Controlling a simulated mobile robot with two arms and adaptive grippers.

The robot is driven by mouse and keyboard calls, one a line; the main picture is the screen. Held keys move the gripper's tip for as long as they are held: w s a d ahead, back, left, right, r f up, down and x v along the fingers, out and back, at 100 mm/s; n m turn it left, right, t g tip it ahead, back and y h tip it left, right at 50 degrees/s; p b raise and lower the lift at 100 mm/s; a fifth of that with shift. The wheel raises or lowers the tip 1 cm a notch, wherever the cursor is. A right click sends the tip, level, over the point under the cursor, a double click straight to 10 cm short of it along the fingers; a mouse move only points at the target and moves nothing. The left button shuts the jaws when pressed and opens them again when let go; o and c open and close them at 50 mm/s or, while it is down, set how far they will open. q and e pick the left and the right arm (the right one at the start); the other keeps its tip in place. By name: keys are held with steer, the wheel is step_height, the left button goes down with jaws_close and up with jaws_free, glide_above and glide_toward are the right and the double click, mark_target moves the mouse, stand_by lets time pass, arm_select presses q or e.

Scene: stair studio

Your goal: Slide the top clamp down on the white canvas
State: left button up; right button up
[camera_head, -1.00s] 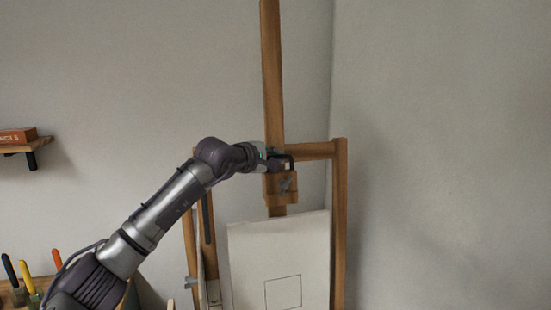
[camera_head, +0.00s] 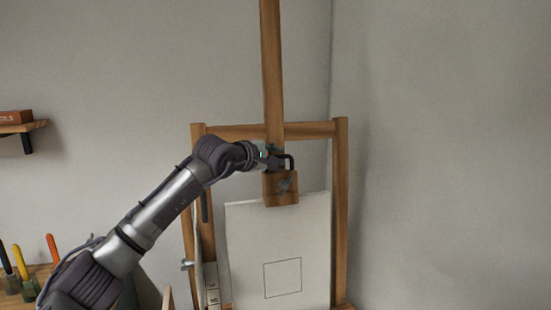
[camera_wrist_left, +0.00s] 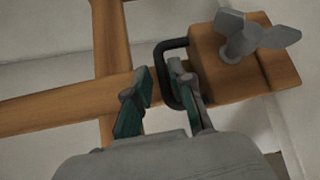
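The top clamp (camera_head: 281,190) is a wooden block on the easel's central mast. It has a grey wing knob (camera_wrist_left: 245,38) and a black loop handle (camera_head: 290,162). Its lower part overlaps the top edge of the white canvas (camera_head: 245,245), which stands upright with a square outline on it. My left gripper (camera_head: 277,162) is at the handle. In the left wrist view, its fingers (camera_wrist_left: 163,85) are close together, one on each side of the handle's bar (camera_wrist_left: 164,62), one inside the loop. The exact contact is partly hidden. My right gripper is not in view.
The wooden easel has a crossbar (camera_head: 310,130) behind the clamp and side posts (camera_head: 341,200). A workbench with several coloured-handled tools (camera_head: 18,260) is at lower left. A wall shelf (camera_head: 20,126) holds a red box. The right side is bare wall.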

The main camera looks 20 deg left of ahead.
arm_select(q)
steer(key=shift+o, duration=0.7)
steer(key=v, duration=1.2)
